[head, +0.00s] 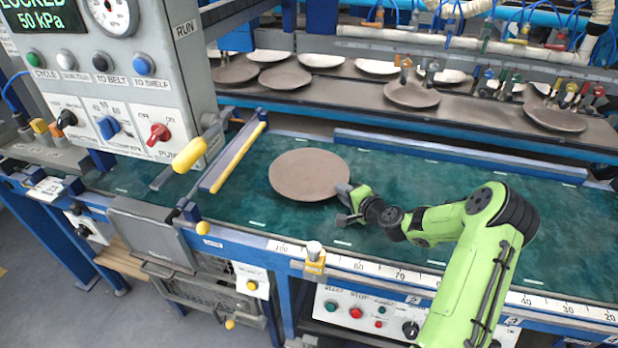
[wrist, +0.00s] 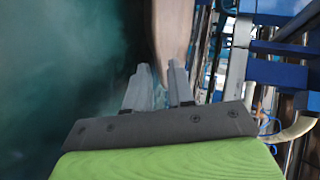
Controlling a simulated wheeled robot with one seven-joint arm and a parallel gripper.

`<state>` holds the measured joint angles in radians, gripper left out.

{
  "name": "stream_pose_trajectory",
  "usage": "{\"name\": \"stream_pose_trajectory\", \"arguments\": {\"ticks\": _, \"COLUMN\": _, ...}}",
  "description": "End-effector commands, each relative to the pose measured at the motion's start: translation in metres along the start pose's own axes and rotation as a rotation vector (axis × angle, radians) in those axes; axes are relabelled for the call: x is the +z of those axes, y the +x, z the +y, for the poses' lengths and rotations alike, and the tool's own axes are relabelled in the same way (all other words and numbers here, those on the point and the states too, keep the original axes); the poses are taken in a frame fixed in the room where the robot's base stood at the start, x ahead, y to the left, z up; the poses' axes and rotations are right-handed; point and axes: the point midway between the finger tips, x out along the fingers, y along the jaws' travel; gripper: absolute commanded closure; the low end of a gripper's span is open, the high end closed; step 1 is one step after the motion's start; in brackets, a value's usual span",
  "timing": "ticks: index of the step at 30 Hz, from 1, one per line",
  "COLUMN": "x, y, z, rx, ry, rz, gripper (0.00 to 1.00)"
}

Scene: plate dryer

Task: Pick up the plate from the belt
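The plate (head: 309,175) is a flat, round, brownish-pink disc. It lies on the green belt (head: 245,205) in the head view. My gripper (head: 344,203) is at the plate's right edge, low over the belt. In the wrist view my gripper (wrist: 160,88) has its two grey fingers apart, with belt showing between them. The plate (wrist: 172,28) shows just beyond the fingertips, its rim pointing toward the gap. I cannot tell whether a finger touches the plate or whether the rim is between the fingers.
A control panel (head: 120,75) stands at the left. A blue-yellow bar (head: 233,157) crosses the belt left of the plate. A blue rail (head: 460,157) runs behind it, with a rack of several plates (head: 412,94) beyond. The front rail (head: 385,272) carries a scale.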

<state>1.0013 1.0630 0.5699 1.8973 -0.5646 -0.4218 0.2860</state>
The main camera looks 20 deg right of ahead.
Motion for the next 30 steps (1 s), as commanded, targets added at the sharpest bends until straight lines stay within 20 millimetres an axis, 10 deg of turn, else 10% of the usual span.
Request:
{"name": "stream_pose_trajectory", "arguments": {"ticks": 6, "x": 0.0, "y": 0.033, "z": 0.002, "rx": 0.001, "ry": -0.001, "rz": -0.001, "gripper": 0.77}}
{"name": "stream_pose_trajectory", "arguments": {"ticks": 12, "x": 0.0, "y": 0.033, "z": 0.001, "rx": 0.002, "ry": 0.0, "rz": -0.001, "gripper": 0.77}}
{"name": "stream_pose_trajectory", "arguments": {"ticks": 17, "x": 0.0, "y": 0.033, "z": 0.002, "rx": 0.002, "ry": 0.0, "rz": -0.001, "gripper": 1.0}}
{"name": "stream_pose_trajectory", "arguments": {"ticks": 30, "x": 0.0, "y": 0.032, "z": 0.002, "rx": 0.004, "ry": -0.001, "rz": -0.002, "gripper": 1.0}}
